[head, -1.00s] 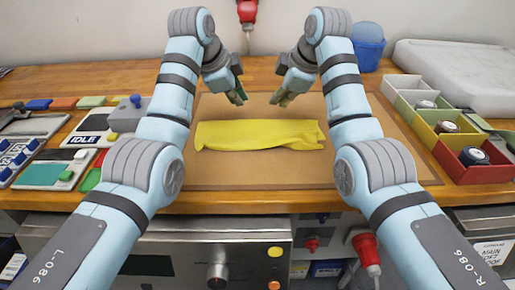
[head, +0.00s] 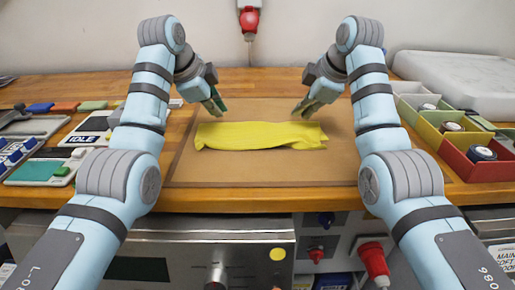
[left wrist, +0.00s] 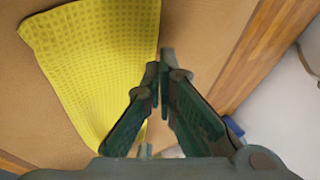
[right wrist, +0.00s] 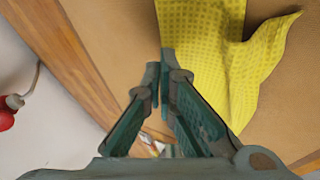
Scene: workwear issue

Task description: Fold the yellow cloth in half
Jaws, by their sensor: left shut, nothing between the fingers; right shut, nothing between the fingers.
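The yellow cloth (head: 260,136) lies on the brown board (head: 270,172) as a long narrow strip running left to right, with a slightly uneven right end. Its waffle texture shows in the left wrist view (left wrist: 95,60). In the right wrist view (right wrist: 215,55) a corner flap sticks out to the side. My left gripper (head: 219,110) is shut and empty above the board, behind the cloth's left part. My right gripper (head: 297,114) is shut and empty, behind the cloth's right end. Neither gripper holds the cloth.
Coloured bins (head: 478,165) with round items stand at the right, beside a pale grey slab (head: 455,80). Grey panels and small coloured pieces (head: 45,173) lie at the left. A red plug (head: 249,20) hangs at the back wall. The board around the cloth is clear.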

